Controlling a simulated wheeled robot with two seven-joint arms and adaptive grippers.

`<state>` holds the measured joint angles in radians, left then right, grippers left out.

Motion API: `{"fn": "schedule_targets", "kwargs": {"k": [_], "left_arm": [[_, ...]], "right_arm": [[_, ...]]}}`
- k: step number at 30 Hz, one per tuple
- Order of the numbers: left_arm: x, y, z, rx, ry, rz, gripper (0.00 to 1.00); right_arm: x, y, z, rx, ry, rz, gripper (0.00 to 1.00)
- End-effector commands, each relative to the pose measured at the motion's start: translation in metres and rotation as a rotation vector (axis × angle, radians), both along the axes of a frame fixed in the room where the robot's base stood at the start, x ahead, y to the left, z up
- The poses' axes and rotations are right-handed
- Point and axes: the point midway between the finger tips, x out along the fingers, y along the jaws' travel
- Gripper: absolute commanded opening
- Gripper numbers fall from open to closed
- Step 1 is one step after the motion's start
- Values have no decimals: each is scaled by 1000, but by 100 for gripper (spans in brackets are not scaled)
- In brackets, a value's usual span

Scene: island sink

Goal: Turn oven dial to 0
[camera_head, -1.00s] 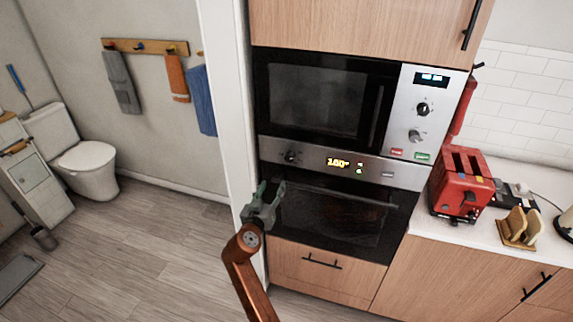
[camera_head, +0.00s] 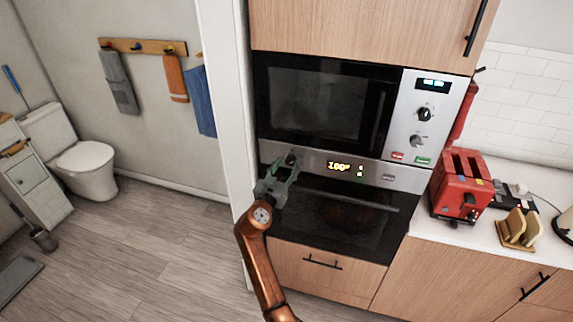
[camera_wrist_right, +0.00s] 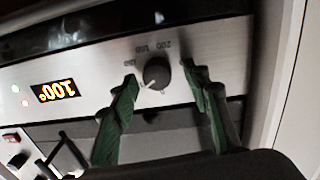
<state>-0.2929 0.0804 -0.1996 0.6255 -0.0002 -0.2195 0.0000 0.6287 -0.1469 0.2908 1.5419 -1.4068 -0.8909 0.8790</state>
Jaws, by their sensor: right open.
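The oven dial (camera_wrist_right: 156,73) is a dark round knob on the oven's steel control strip, with printed marks around it. In the head view the dial (camera_head: 291,159) sits at the left of the strip, just above my right gripper (camera_head: 279,171). In the right wrist view the open green fingers of my right gripper (camera_wrist_right: 160,90) stand on either side of the dial; I cannot tell whether they touch it. The oven display (camera_head: 339,166) reads 100°, and it shows upside down in the wrist view (camera_wrist_right: 53,91). My left gripper is not in view.
The oven door (camera_head: 340,215) with its long handle lies below the strip, close to my right arm. A microwave (camera_head: 317,103) is above. A white wall edge (camera_head: 226,100) stands to the left. A red toaster (camera_head: 462,185) is on the counter at the right.

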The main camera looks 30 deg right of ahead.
Motion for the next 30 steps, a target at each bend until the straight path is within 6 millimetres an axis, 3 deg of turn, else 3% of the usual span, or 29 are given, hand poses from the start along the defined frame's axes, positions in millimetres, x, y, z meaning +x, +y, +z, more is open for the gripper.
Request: {"fn": "schedule_targets", "kwargs": {"k": [4,9,22,30], "left_arm": [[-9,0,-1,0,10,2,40],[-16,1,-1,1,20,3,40],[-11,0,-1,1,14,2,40],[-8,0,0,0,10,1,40]], "right_arm": [[-1,-2,-1,0,1,-3,43],[-2,-2,-1,0,1,-3,31],[-1,0,0,-1,1,-1,1],[0,0,0,-20,22,0,1]]}}
